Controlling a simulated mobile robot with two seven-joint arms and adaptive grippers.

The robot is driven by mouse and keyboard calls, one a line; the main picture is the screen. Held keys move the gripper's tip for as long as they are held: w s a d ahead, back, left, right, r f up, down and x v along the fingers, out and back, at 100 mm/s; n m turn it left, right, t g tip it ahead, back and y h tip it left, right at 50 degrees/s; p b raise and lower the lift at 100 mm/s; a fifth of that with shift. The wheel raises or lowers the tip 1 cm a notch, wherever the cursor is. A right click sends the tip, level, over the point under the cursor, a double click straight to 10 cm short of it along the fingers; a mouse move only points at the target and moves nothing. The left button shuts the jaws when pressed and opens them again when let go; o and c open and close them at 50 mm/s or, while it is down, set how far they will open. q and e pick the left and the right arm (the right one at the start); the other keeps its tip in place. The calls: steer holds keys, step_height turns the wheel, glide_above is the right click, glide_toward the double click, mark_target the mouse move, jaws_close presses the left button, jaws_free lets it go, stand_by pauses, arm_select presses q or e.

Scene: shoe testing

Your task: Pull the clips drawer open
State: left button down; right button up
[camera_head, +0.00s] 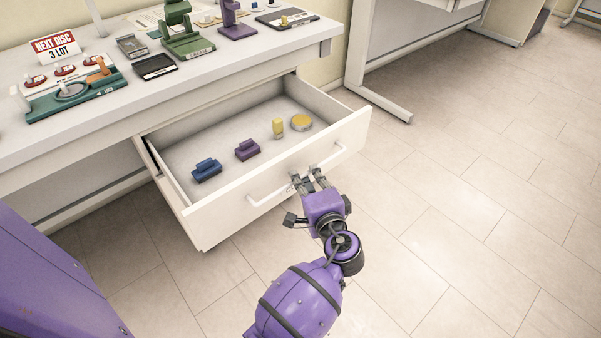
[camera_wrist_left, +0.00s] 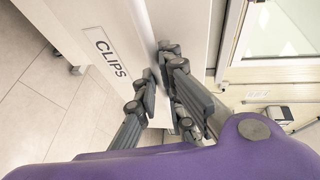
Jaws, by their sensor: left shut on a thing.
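The clips drawer (camera_head: 222,223) stands pulled out from under the white bench, its inside in view. In the left wrist view its white front (camera_wrist_left: 98,22) carries a label reading CLIPS (camera_wrist_left: 110,58). A long white bar handle (camera_head: 262,197) runs along the front. My left gripper (camera_head: 308,180) is shut on the handle near its middle; the fingers also show in the left wrist view (camera_wrist_left: 160,95). My right gripper is not in view.
A second bench leg (camera_head: 385,100) stands at right. The tiled floor (camera_head: 450,220) is clear.

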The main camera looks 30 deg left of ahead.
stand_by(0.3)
arm_select(q)
steer(key=c, duration=1.8)
jaws_free()
steer(key=shift+c, duration=0.2)
steer(key=shift+s+d, duration=0.1)
steer(key=v, duration=1.2)
